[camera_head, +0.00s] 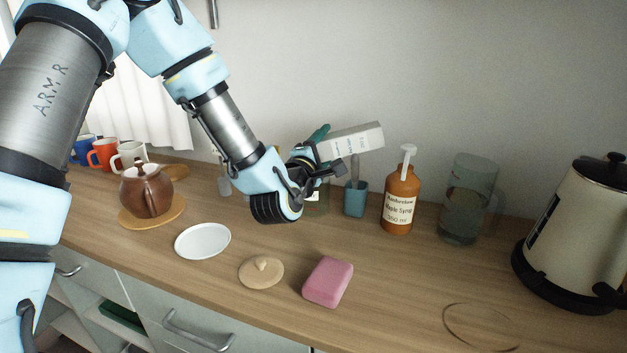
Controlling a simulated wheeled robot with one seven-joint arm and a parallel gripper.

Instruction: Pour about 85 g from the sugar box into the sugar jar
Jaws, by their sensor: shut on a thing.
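My gripper (314,152) is shut on a white box with small print, which I take to be the sugar box (352,142). It holds the box in the air above the counter, tipped far over and lying almost level, its right end slightly higher. A glass jar with a pale label, likely the sugar jar (318,205), stands on the counter below, mostly hidden by my gripper and wrist. Its mouth and contents are hidden. I cannot see the box's opening or any sugar falling. A round, light wooden lid with a knob (261,272) lies on the counter in front.
A teal cup (355,200) holding a utensil, a syrup pump bottle (400,205), a glass vessel (467,205) and a kettle (580,235) stand to the right. A pink block (328,281), white plate (203,241) and brown teapot (147,192) are nearby.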

